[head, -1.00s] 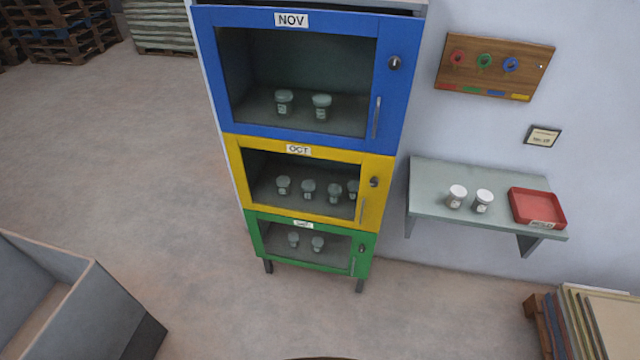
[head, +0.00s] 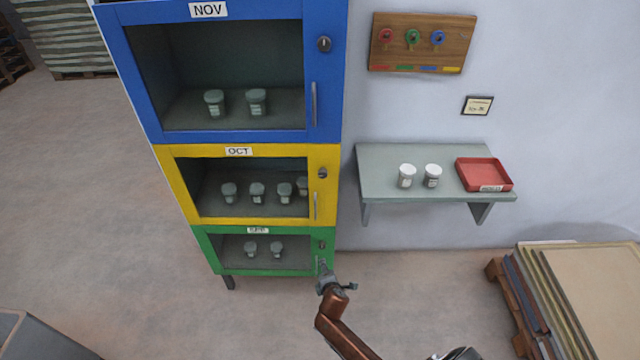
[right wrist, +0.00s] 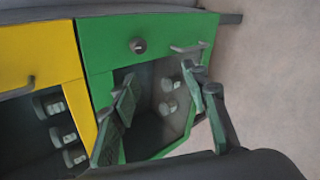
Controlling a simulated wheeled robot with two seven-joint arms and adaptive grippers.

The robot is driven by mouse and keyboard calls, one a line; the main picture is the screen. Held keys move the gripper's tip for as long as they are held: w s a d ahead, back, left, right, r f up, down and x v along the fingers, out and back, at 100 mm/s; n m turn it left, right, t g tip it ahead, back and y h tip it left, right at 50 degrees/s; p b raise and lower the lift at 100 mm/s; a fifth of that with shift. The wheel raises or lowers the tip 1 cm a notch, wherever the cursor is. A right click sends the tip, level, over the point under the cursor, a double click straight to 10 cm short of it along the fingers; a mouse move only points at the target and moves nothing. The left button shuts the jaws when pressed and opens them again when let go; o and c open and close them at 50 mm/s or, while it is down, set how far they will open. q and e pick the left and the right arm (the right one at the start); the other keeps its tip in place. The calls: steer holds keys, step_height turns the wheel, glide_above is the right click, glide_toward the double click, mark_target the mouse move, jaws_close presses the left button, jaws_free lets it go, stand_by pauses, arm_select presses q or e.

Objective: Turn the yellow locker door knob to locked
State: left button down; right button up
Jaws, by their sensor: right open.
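The yellow locker door (head: 250,151), labelled OCT, is shut in the middle of the stacked cabinet. Its dark round knob (head: 322,173) sits at the upper right of the door, above a vertical bar handle (head: 315,206). The knob's lock setting is too small to tell. My right gripper (head: 323,266) is below and apart from the yellow knob, in front of the green door's lower right. In the right wrist view, my right gripper (right wrist: 158,72) is open and empty before the green door; part of the yellow door (right wrist: 45,53) shows at left. My left gripper is out of view.
The blue door (head: 325,110) is above and the green door (head: 210,250) below, both with knobs and handles. A wall shelf (head: 380,185) with two white jars and a red tray (head: 484,174) stands right. Stacked panels (head: 570,300) are at lower right.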

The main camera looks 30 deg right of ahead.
steer(key=w+r+n+t+h+b, duration=0.15)
steer(key=w+r, duration=0.25)
steer(key=r, duration=0.5)
steer(key=w+r+n+t+h, duration=0.1)
steer(key=w+r+t, duration=0.15)
steer(key=r, duration=0.65)
steer(key=n+t+h+b, duration=0.1)
steer(key=n+h+b, duration=0.1)
steer(key=h, duration=0.2)
glide_toward(323, 176)
steer(key=x, duration=0.2)
steer(key=shift+m, duration=0.25)
steer(key=x, duration=0.5)
steer(key=shift+w+d, duration=0.2)
steer(key=shift+w, duration=0.1)
steer(key=shift+w+d, duration=0.3)
steer(key=shift+w, duration=0.15)
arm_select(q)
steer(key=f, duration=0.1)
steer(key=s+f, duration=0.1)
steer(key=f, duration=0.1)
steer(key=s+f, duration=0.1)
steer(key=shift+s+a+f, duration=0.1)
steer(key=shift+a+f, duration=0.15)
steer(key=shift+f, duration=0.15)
arm_select(e)
steer(key=shift+c, duration=0.7)
jaws_close()
